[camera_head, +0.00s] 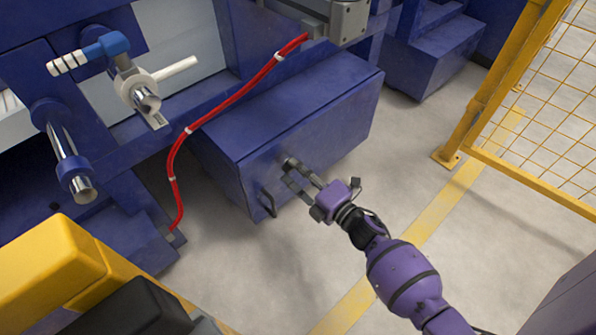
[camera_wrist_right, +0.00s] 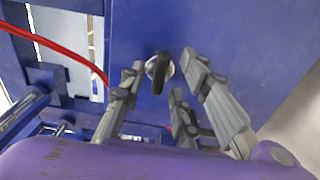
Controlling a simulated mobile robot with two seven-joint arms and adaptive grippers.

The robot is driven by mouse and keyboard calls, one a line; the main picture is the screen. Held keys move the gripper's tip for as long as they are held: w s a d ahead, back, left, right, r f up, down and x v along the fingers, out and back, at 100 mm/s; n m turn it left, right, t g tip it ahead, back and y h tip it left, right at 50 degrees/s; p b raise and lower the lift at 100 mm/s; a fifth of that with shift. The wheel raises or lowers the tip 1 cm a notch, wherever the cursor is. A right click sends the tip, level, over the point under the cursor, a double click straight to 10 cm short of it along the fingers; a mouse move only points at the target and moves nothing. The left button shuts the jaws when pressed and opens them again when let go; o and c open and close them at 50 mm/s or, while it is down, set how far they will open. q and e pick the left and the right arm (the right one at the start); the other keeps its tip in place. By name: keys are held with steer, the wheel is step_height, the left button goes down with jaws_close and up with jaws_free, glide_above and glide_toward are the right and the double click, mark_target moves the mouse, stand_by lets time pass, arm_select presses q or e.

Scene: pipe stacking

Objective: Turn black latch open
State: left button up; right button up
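The black latch (camera_wrist_right: 157,72) sits on a round silver base on the front face of the blue box, its lever roughly upright in the right wrist view. In the head view the latch is mostly hidden by my fingertips. My right gripper (camera_head: 294,174) has its grey fingers at the blue box (camera_head: 310,140). In the right wrist view the fingers stand spread, one left of the latch and the others right of it, with gaps visible. I cannot tell whether any fingertip touches the box face. My left gripper is not in view.
A dark bar handle (camera_head: 268,202) sticks out of the box front, left of my gripper. A red hose (camera_head: 177,160) hangs left of the box. A yellow fence (camera_head: 480,110) stands at the right. The floor before the box is clear.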

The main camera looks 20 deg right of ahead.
steer(key=shift+c, duration=0.3)
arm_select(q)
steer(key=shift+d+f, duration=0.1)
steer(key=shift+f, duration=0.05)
arm_select(e)
jaws_close()
steer(key=shift+m, duration=0.3)
arm_select(q)
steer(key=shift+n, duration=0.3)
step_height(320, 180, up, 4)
steer(key=p, duration=0.4)
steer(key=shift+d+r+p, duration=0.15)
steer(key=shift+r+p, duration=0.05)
steer(key=shift+p, duration=0.1)
arm_select(e)
steer(key=m, duration=1.7)
steer(key=shift+m, duration=0.3)
